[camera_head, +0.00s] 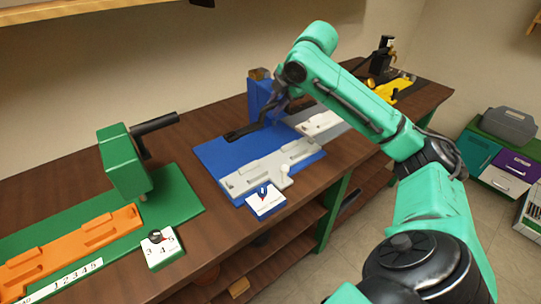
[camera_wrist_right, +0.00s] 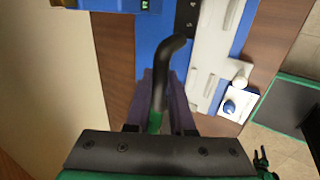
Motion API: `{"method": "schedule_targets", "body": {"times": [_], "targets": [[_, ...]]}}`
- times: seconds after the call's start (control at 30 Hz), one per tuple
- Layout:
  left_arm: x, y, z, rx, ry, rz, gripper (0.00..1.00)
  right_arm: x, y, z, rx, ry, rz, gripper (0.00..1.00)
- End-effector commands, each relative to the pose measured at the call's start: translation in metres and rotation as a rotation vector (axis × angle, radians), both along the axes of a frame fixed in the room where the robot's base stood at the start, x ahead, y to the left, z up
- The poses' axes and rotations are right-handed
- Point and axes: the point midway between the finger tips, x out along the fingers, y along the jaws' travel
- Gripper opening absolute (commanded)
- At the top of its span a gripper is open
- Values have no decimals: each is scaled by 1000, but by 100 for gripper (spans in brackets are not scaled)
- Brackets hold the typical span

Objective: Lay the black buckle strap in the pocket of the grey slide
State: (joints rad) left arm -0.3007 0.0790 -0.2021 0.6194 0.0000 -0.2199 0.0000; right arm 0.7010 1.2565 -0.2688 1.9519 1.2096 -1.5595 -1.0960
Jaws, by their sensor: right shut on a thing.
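My right gripper (camera_head: 284,101) is beside the blue press, above the blue mat, shut on a black curved piece that looks like the buckle strap (camera_head: 246,131). In the right wrist view the strap (camera_wrist_right: 166,70) stands out from between the dark fingers (camera_wrist_right: 163,100) and bends to the right at its far end. The grey slide (camera_head: 250,180) lies along the near side of the blue mat, and in the wrist view it (camera_wrist_right: 205,65) is to the right of the strap, apart from it. I cannot make out the pocket clearly. My left gripper is not in view.
The blue press (camera_head: 262,98) stands behind the mat (camera_head: 212,152). A green press (camera_head: 122,165) with an orange slide (camera_head: 75,245) is at the left. Bare bench (camera_head: 200,170) lies between.

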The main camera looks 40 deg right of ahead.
Motion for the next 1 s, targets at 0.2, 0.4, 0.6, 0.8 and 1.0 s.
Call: {"method": "schedule_targets", "body": {"times": [0.2,0.4,0.6,0.8,1.0], "targets": [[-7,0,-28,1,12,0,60,-2,0,-83,-4,8,-1,0],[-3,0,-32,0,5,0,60,0,0,-123,-1,2,-2,0],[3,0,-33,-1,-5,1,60,-1,0,-158,1,2,-2,0],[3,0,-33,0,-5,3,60,0,0,-162,-2,-1,-2,0],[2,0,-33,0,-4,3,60,0,0,-162,-2,0,-2,51]]}}
